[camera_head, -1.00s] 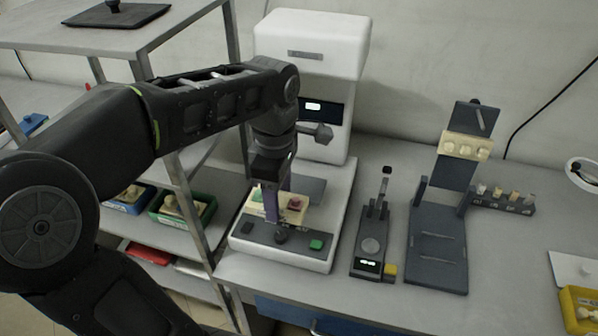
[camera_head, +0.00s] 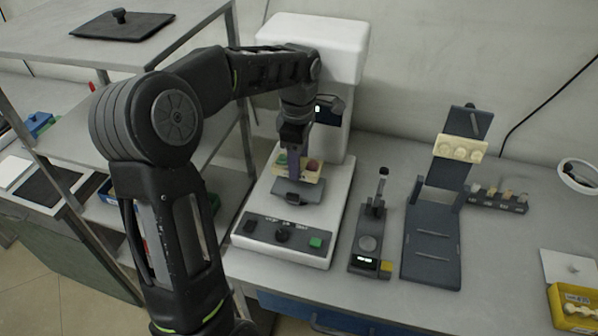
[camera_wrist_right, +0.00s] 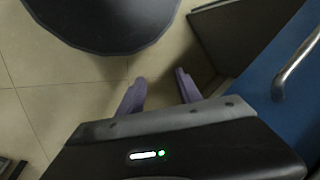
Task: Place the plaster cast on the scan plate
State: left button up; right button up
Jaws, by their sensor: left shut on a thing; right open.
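The plaster cast (camera_head: 312,172) is a small cream block with a green patch and a dark red patch on top. My left gripper (camera_head: 295,178), with purple fingers, is shut on it. The cast is over the back part of the dark scan plate (camera_head: 298,195), inside the white scanner (camera_head: 340,200). I cannot tell whether it touches the plate. A finger hides part of the cast. My right gripper (camera_wrist_right: 160,78) shows in the right wrist view, open and empty above the floor.
Further right is a dark stand holding a cream block with teeth (camera_head: 459,150). A small rack (camera_head: 497,198) and a yellow bin (camera_head: 575,305) are at the right. Shelving (camera_head: 195,30) stands left.

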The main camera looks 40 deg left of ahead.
aim_at(299, 185)
pick_arm(q)
jog(key=shift+f, duration=0.1)
notch_tip(299, 185, down, 4)
jog(key=shift+f+p, duration=0.1)
jog(key=shift+p, duration=0.5)
jog(key=shift+w+a+f, duration=0.1)
jog(key=shift+w+f, duration=0.1)
jog(key=shift+f, duration=0.05)
jog(key=shift+f, duration=0.25)
jog(key=o, duration=1.3)
